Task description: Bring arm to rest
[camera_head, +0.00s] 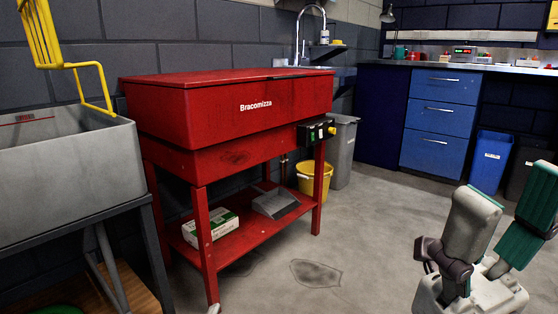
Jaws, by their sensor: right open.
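My right arm folds up at the lower right of the head view, with pale grey and green links. My right gripper (426,257) is the small dark part at the left side of this arm. It is open and I see nothing between its fingers. It hangs over bare floor, apart from the furniture. My left gripper does not show.
A red parts washer (230,105) stands at centre left, with a white-green box (205,232) and grey dustpan (276,202) on its shelf. A grey sink (70,160) is at left. Blue drawers (436,133) and a blue bin (490,165) stand behind. The middle floor is clear.

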